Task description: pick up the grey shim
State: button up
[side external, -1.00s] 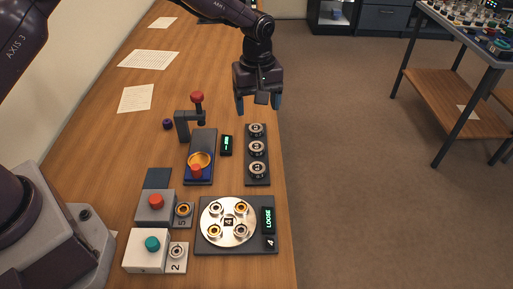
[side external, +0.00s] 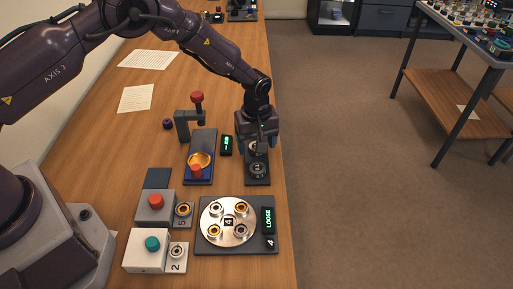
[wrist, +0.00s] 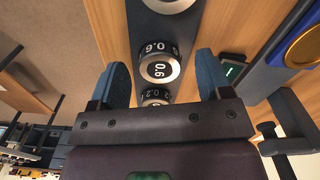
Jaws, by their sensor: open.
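No piece is clearly marked as the grey shim. Small grey rings show in the side view, one on the block labelled 2 (side external: 177,252) and one on the round metal plate (side external: 228,236) among orange ones. My gripper (side external: 257,150) is open over a dark strip of round dials. In the wrist view, its two blue fingers (wrist: 163,72) straddle a silver-rimmed black dial (wrist: 159,66) marked with 0.6 or 0.9 digits, apart from it on both sides.
Left of the strip are a small green display (side external: 227,145) and a blue-black stand with a gold ring (side external: 199,159) and red knobs. Grey (side external: 156,203) and white (side external: 146,252) button boxes stand at front left. The table's right edge is close to the strip.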

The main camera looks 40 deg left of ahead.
jog(key=shift+f, duration=0.25)
jog(key=c, duration=1)
jog(key=shift+r, duration=0.1)
